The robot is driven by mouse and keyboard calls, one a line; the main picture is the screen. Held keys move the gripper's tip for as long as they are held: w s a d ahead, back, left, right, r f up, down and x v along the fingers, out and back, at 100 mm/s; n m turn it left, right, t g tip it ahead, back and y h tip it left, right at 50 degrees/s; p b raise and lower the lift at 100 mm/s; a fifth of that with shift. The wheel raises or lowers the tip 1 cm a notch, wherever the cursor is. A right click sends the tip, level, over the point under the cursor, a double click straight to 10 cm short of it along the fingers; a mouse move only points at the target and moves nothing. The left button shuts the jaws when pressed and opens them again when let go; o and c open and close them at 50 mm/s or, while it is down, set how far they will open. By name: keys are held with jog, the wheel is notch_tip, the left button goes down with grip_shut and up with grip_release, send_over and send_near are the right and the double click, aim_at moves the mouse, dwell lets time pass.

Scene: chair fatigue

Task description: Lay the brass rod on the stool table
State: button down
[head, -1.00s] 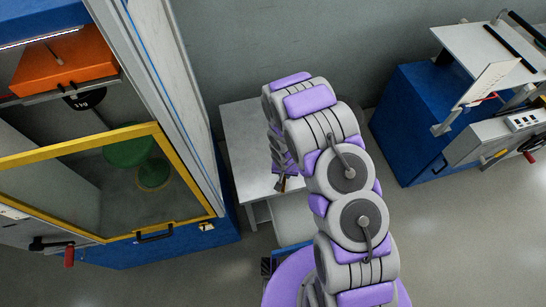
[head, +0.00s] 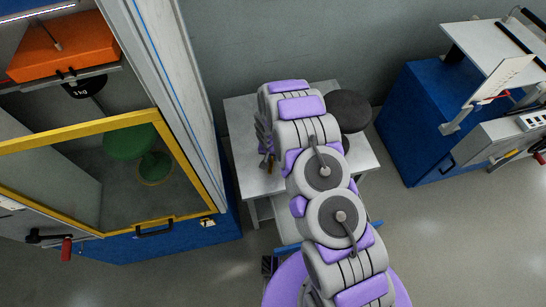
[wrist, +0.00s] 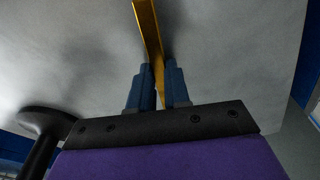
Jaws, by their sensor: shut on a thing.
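The brass rod (wrist: 148,35) is gripped between the two blue fingers of my gripper (wrist: 158,78) in the wrist view, its far end sticking out past the fingertips. In the head view my gripper (head: 267,160) is partly hidden by the arm, over the left part of the pale table (head: 262,187). A small brownish bit at the gripper is likely the rod. The pale table top also fills much of the wrist view (wrist: 230,50). I cannot tell whether the rod touches it.
A dark round-topped stool (head: 349,110) is on the table's right part, partly behind my arm; it also shows in the wrist view (wrist: 45,122). A yellow-framed cabinet (head: 215,200) stands close left. A blue machine (head: 415,125) stands right.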

jog(key=shift+a+f, duration=0.2)
jog(key=shift+a, duration=0.35)
jog(key=c, duration=1.5)
grip_release()
jog(key=o, duration=0.4)
jog(key=shift+d+r, duration=0.1)
jog(key=shift+d, duration=0.7)
jog(key=shift+a, duration=0.65)
notch_tip(320, 180, up, 12)
jog(key=s+p, duration=0.2)
jog(key=p, duration=0.1)
notch_tip(320, 180, up, 15)
send_over(270, 161)
jog(key=s+d, duration=0.4)
jog(key=d, duration=0.3)
jog(key=s+d+r+g, duration=0.1)
jog(key=s+d+r, duration=0.4)
jog(key=s+r, duration=0.35)
jog(key=s+d+r, duration=0.1)
jog(key=s+r, duration=0.3)
jog(key=s, duration=0.4)
jog(key=s+d+r+n+g, duration=0.1)
jog(key=s+r, duration=0.3)
jog(key=s, duration=0.5)
jog(key=s+d+r+g, duration=0.1)
jog(key=s+d+r, duration=0.2)
jog(key=s, duration=0.5)
jog(key=shift+s+r, duration=0.2)
jog(key=shift+r, duration=0.4)
